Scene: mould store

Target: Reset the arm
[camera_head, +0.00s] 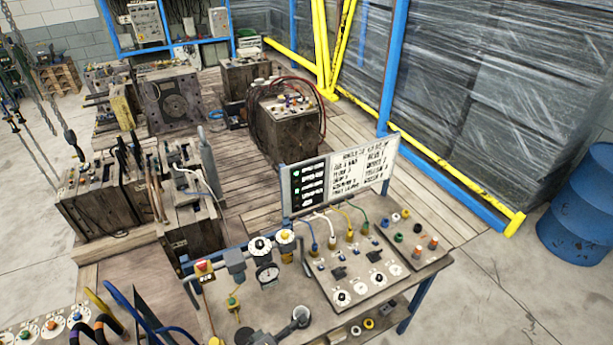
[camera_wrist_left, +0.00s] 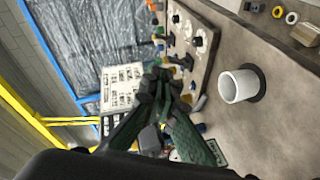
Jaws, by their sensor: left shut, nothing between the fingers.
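My left gripper (camera_wrist_left: 158,78) shows in the left wrist view as dark green-black fingers, shut and empty. Its tips appear in front of the control bench, between the white lettered sign (camera_wrist_left: 122,88) and the knob panel (camera_wrist_left: 190,38). I cannot tell whether they touch anything. I cannot make out the left gripper clearly in the head view. There the same sign (camera_head: 342,176) stands behind the knob panel (camera_head: 357,283) on the bench. My right gripper is in neither view.
A white cylinder (camera_wrist_left: 238,86) stands on the bench close to the fingers. A pressure gauge (camera_head: 267,273) and valves crowd the bench's left part. Moulds (camera_head: 287,122) stand on the wooden floor behind. A blue drum (camera_head: 580,207) is at right. Chains (camera_head: 37,80) hang at left.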

